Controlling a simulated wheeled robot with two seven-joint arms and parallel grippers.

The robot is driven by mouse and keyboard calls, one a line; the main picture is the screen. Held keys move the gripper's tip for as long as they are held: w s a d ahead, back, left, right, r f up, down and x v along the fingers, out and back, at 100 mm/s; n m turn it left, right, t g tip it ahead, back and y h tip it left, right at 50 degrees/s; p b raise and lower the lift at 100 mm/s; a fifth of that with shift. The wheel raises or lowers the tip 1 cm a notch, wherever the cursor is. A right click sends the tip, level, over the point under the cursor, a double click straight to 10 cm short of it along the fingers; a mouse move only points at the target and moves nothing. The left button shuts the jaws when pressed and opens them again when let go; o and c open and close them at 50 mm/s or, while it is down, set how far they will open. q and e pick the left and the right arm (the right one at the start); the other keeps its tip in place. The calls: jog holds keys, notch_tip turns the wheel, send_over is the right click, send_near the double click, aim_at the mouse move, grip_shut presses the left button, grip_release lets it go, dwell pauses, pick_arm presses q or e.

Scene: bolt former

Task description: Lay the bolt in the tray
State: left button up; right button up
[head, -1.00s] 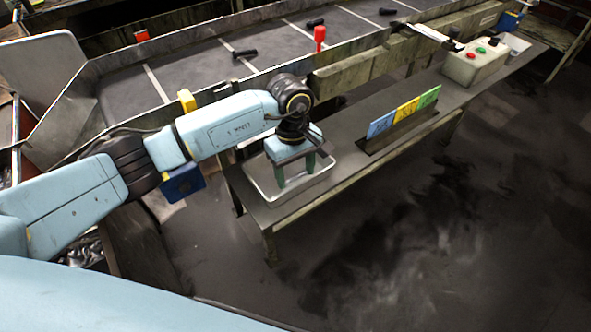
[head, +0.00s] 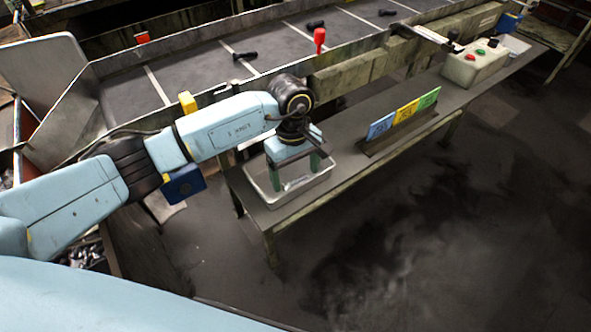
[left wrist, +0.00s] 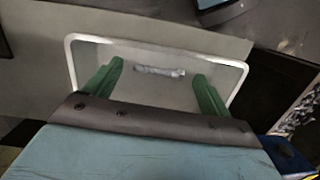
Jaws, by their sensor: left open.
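The metal tray (head: 303,191) sits on the near left end of the bench, and its pale rim also shows in the left wrist view (left wrist: 110,41). A silvery bolt (left wrist: 160,71) lies on the tray floor near the far wall; in the head view it shows as a small light piece. My left gripper (head: 295,179) points down into the tray. Its two green fingers (left wrist: 159,75) are spread wide, one on each side of the bolt and apart from it. My right gripper is not in view.
A conveyor (head: 200,68) with several dark bolts (head: 245,53) runs behind the bench. Blue, yellow and green cards (head: 405,111) stand mid-bench. A button box (head: 474,64) and a pale cup (head: 515,46) are farther right. The floor in front is clear.

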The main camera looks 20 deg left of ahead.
aim_at(293, 179)
pick_arm(q)
notch_tip(293, 179, up, 12)
jog(key=w+a, duration=0.1)
jog(key=shift+b, duration=0.45)
